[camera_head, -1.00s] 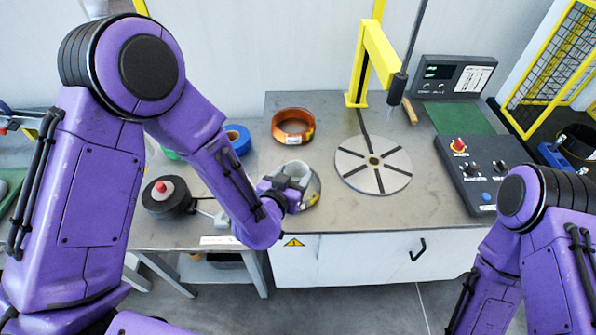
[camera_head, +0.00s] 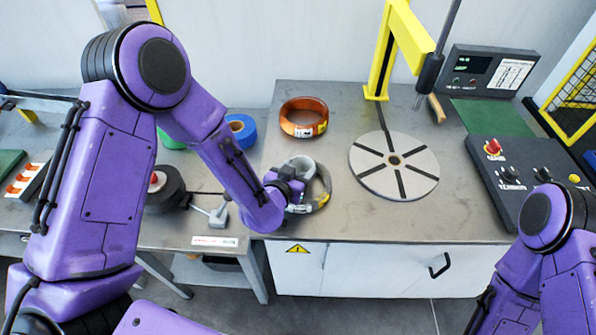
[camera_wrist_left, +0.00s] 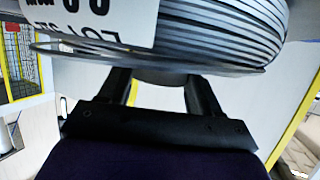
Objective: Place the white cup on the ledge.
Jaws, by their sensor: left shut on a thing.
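I see no plain white cup and nothing marked as a ledge. My left gripper (camera_head: 291,186) is over the front left of the steel table (camera_head: 345,225), at the left side of a grey coil (camera_head: 322,190). The coil shows large in the left wrist view (camera_wrist_left: 215,28), with ribbed grey windings and a white printed label. The gripper is shut on the coil; the grip itself is partly hidden. A small pale grey round part (camera_head: 302,166) shows inside the coil; I cannot tell what it is. My right arm comes in at the lower right, its gripper out of view.
An orange coil (camera_head: 303,117) lies behind the grey one. A round slotted turntable (camera_head: 372,180) is to the right, under a yellow post (camera_head: 385,60). A control panel (camera_head: 520,175) stands at the right.

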